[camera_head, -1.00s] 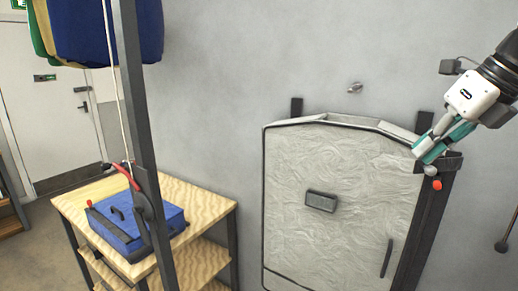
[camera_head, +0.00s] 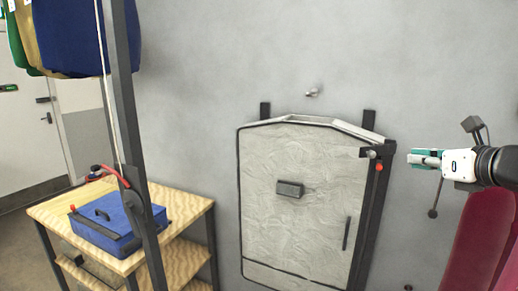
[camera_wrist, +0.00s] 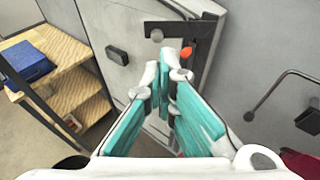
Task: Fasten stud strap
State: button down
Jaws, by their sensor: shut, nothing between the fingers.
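A short dark strap or bar (camera_head: 366,152) sits at the top right corner of a pale, textured panel on the wall. It also shows in the wrist view (camera_wrist: 180,28). A round grey stud (camera_head: 371,154) shows at it, also in the wrist view (camera_wrist: 157,35). I cannot tell whether strap and stud are joined. A small red-orange knob (camera_head: 379,168) sits just below, and in the wrist view (camera_wrist: 186,53). My gripper (camera_head: 411,158), with teal finger pads, is shut and empty, to the right of the strap and apart from it. It points left.
The panel (camera_head: 300,180) has a small dark block and a dark handle (camera_head: 346,233). A peg (camera_head: 312,93) is on the wall above. A wooden table (camera_head: 185,205) with a blue case (camera_head: 120,225) stands at left, behind a dark post (camera_head: 120,90). Red cloth (camera_head: 480,240) hangs at lower right.

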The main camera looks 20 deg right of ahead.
aim_at(374, 154)
jog(key=x, duration=1.2)
jog(key=shift+r, duration=0.1)
jog(key=shift+b, duration=0.3)
jog(key=shift+w+a+m+h+b, duration=0.1)
jog(key=shift+w+m+h+b, duration=0.25)
jog(key=shift+h+b, duration=0.2)
